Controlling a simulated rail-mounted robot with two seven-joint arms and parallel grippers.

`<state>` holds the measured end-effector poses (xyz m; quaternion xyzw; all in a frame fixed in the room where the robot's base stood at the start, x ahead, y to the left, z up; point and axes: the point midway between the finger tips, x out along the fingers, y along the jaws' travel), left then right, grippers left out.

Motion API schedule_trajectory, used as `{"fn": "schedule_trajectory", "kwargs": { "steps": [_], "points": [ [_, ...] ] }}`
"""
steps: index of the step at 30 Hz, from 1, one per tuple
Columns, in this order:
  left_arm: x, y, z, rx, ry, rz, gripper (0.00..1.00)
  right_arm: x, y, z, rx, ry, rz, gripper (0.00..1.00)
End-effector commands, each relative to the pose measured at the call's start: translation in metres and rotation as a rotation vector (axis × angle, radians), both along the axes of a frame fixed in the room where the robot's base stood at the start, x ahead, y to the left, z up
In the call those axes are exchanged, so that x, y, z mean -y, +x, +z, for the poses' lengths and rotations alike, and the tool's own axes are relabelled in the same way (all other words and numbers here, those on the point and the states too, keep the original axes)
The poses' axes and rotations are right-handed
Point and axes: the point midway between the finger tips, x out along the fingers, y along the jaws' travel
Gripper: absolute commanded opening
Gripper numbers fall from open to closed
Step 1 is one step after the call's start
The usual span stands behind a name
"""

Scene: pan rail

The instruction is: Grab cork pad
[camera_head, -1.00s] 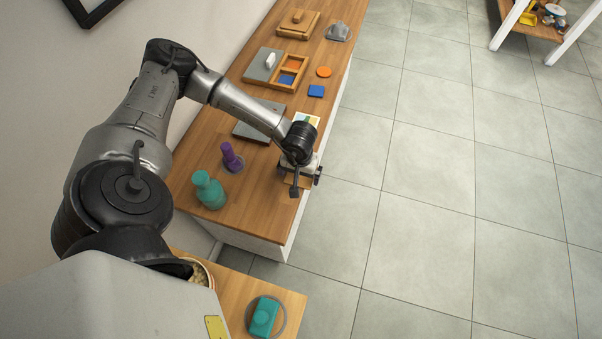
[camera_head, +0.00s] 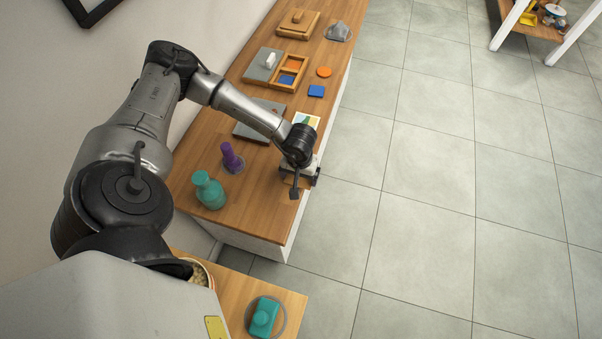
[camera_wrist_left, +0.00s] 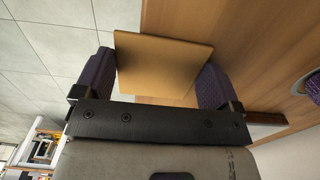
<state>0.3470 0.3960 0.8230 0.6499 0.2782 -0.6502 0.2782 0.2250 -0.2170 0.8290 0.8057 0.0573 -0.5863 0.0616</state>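The cork pad (camera_wrist_left: 160,62) is a flat tan square at the front edge of the wooden counter, partly out over the floor side. In the left wrist view it fills the gap of my left gripper (camera_wrist_left: 157,78). One dark finger meets each side of it, so the gripper looks shut on the pad. In the head view my left gripper (camera_head: 304,185) is low at the counter's right edge and hides most of the pad. My right gripper is not in view.
On the wooden counter (camera_head: 262,205), a purple bottle-shaped piece (camera_head: 232,158) and a teal one (camera_head: 209,190) stand left of the gripper. A grey board (camera_head: 259,121) and a small picture card (camera_head: 306,121) lie behind it. Open tiled floor (camera_head: 430,200) is to the right.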

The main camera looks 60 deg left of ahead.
Motion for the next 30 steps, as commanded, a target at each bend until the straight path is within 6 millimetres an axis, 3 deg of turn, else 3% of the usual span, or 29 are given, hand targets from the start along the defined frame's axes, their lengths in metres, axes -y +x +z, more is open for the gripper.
{"fn": "schedule_trajectory", "kwargs": {
  "steps": [3,14,21,30],
  "points": [
    [0.000,0.000,0.000,0.001,-0.001,0.000,0.67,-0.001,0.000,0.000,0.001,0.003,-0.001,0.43],
    [0.000,0.000,0.006,0.001,0.000,0.000,0.67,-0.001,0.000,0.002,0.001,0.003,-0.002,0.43],
    [0.000,0.000,0.043,0.004,0.001,0.000,0.67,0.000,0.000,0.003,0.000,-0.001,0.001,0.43],
    [0.061,0.020,0.079,0.004,-0.005,-0.005,0.67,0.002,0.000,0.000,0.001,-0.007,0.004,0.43]
  ]
}}
